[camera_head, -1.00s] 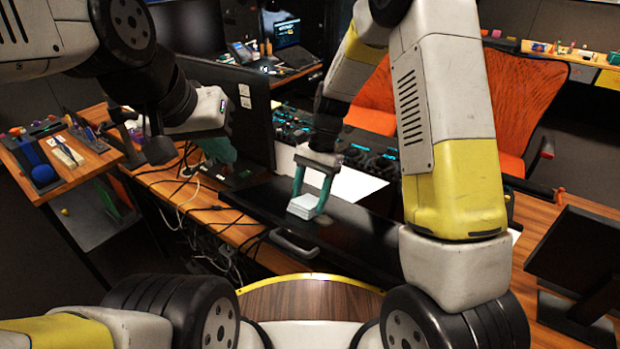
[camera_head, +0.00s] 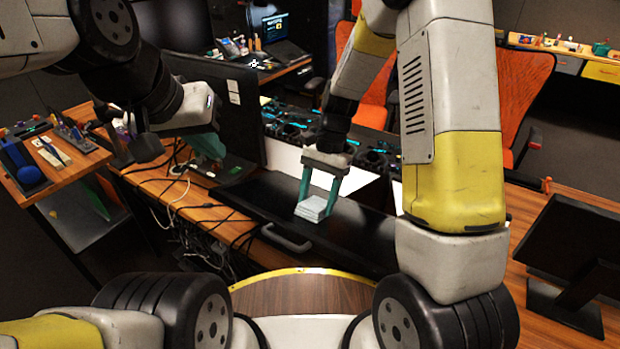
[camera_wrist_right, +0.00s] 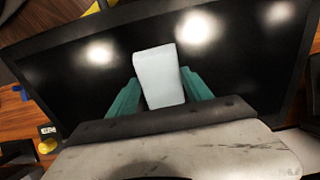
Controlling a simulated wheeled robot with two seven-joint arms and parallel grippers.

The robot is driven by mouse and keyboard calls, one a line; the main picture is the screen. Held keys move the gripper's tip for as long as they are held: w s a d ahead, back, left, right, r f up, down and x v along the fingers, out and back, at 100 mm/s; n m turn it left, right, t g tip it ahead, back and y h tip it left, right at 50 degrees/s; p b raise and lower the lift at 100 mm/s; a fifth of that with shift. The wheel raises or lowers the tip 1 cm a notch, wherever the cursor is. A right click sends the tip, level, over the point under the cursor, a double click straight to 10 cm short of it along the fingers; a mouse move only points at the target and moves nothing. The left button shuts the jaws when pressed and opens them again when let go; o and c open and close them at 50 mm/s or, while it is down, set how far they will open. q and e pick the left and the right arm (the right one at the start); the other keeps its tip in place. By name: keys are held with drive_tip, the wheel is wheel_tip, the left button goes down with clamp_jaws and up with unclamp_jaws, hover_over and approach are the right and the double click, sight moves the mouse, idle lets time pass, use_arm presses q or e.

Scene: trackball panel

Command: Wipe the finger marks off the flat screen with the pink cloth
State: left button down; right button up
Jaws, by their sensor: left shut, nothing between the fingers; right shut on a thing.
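A large black flat screen (camera_head: 262,192) lies on the wooden desk. It fills much of the right wrist view (camera_wrist_right: 240,75), with bright glare spots; I cannot make out finger marks. My right gripper (camera_head: 319,196), with teal fingers, is shut on a folded cloth (camera_head: 312,209) that looks pale white, not pink. The cloth also shows between the fingers in the right wrist view (camera_wrist_right: 158,76). It is over the middle of the screen, at or close to its surface; contact cannot be told. My left gripper (camera_head: 210,147) is shut and empty, left of the screen near an upright monitor.
The black upright monitor (camera_head: 215,100) stands behind the screen's left end. A handle (camera_head: 287,238) sits at the screen's near edge. Cables (camera_head: 190,200) lie to the left. Another dark monitor (camera_head: 575,245) stands at right. A tool tray (camera_head: 60,155) is far left.

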drive_tip(key=shift+s+d, duration=0.75)
drive_tip(key=shift+d, duration=0.25)
drive_tip(key=shift+w, duration=0.1)
drive_tip(key=shift+w+a, duration=0.5)
drive_tip(key=shift+a, duration=0.3)
drive_tip(key=shift+w+a, duration=0.5)
drive_tip(key=shift+a, duration=0.25)
drive_tip(key=shift+w+a+f, duration=0.1)
drive_tip(key=shift+w+a, duration=0.35)
drive_tip(key=shift+a, duration=0.35)
drive_tip(key=shift+w+a+f, duration=0.1)
drive_tip(key=shift+w+a, duration=0.3)
drive_tip(key=shift+a, duration=0.4)
drive_tip(key=v, duration=0.6)
drive_tip(key=shift+w+d+r, duration=0.1)
drive_tip(key=shift+w+r, duration=0.05)
